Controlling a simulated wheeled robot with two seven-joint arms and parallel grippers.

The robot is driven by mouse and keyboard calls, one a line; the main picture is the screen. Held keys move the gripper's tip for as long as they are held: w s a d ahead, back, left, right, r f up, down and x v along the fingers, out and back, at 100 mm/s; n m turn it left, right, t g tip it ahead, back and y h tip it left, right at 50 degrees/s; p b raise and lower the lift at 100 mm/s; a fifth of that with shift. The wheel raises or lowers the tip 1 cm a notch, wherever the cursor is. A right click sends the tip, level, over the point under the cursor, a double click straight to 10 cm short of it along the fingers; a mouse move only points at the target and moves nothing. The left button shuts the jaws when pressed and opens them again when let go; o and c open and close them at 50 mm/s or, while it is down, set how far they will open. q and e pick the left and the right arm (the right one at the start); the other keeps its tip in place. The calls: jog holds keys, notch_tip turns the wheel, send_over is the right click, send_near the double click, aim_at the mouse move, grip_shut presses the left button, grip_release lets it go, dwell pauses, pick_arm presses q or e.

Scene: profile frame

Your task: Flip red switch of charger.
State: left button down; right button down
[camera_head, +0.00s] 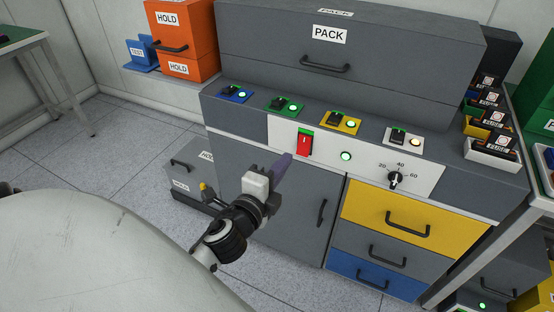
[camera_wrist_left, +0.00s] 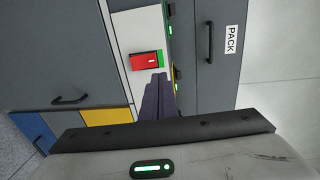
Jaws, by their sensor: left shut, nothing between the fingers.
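The charger is a grey cabinet (camera_head: 286,195) with a white front panel (camera_head: 375,165). The red switch (camera_head: 304,144) sits at the left of that panel, with a green part showing at its top. In the left wrist view the red switch (camera_wrist_left: 143,61) shows with its green strip at the right end. My left gripper (camera_head: 287,158) is shut and empty, its dark purple fingers pointing up just left of and below the switch. In the left wrist view its fingertips (camera_wrist_left: 159,76) are close to the switch; I cannot tell whether they touch. My right gripper is not in view.
A lit green lamp (camera_head: 346,156) and a black dial (camera_head: 396,180) share the panel. The grey PACK box (camera_head: 340,65) stands behind. Floor at left is open.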

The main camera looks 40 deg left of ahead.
pick_arm(q)
jog(key=shift+r+v, duration=0.2)
jog(key=shift+v, duration=1.15)
jog(key=s+d+f+n+g+h+p, duration=0.1)
jog(key=s+d+f+n+g+h, duration=0.2)
jog(key=s+d+f+n, duration=0.3)
jog(key=s+d+f+n+g+h+p, duration=0.1)
jog(key=s+d+f+n+g+h, duration=0.2)
jog(key=s+d+f+n, duration=0.4)
jog(key=s+d+f+g, duration=0.1)
jog(key=s+d+f, duration=0.2)
jog(key=f, duration=0.4)
jog(key=shift+d+f+g+h, duration=0.25)
jog(key=shift+d+g+h, duration=0.05)
jog(key=shift+d+g, duration=0.15)
